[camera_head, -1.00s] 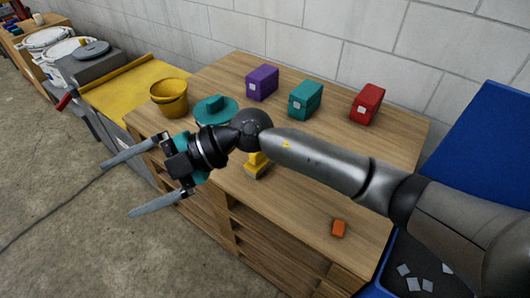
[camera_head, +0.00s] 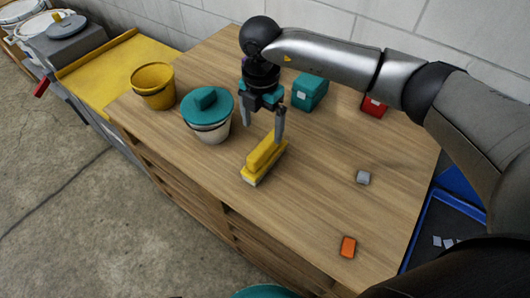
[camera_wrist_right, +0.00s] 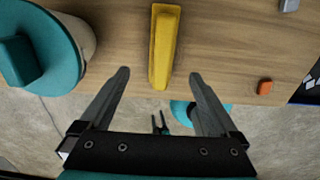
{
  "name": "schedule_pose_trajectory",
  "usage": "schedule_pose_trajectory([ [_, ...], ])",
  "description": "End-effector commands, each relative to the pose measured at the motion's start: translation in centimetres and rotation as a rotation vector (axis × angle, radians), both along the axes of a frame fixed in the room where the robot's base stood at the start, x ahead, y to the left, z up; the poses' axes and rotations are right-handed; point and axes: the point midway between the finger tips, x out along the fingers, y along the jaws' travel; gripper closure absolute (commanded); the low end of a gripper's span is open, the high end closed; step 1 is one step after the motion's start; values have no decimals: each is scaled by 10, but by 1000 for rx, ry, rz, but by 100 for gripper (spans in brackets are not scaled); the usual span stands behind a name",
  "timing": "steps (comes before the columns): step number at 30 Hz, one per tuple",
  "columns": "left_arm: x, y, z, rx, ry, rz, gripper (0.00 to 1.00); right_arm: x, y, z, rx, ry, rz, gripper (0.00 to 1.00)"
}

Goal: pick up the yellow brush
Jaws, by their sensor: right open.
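The yellow brush (camera_head: 264,160) lies on the wooden workbench, with a yellow back and a paler underside at its near end. In the right wrist view the brush (camera_wrist_right: 163,48) lies beyond and between the fingertips, apart from them. My right gripper (camera_head: 262,132) is open and empty, pointing down just above and behind the brush, its fingers spread to either side. In the wrist view the right gripper (camera_wrist_right: 158,75) shows both fingers with nothing between them. My left gripper is not clearly in view.
A white pot with a teal lid (camera_head: 208,108) stands close left of the brush. A yellow bucket (camera_head: 153,86) is farther left. A teal box (camera_head: 310,92) and red box (camera_head: 374,105) stand behind. A grey block (camera_head: 363,177) and orange block (camera_head: 348,247) lie right on open wood (camera_head: 310,200).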

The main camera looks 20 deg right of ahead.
Motion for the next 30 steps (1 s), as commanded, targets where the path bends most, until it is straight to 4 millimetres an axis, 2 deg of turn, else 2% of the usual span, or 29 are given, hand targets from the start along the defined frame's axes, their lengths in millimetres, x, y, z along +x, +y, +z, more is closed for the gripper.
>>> schedule_pose_trajectory([
  [3,8,-6,6,-6,-4,1,50,0,0,-18,0,3,-1,4],
  [15,25,-21,33,-23,-5,4,50,-1,0,-62,2,2,2,4],
  [30,35,-29,55,-32,-13,6,50,0,-3,-86,2,0,1,4],
])
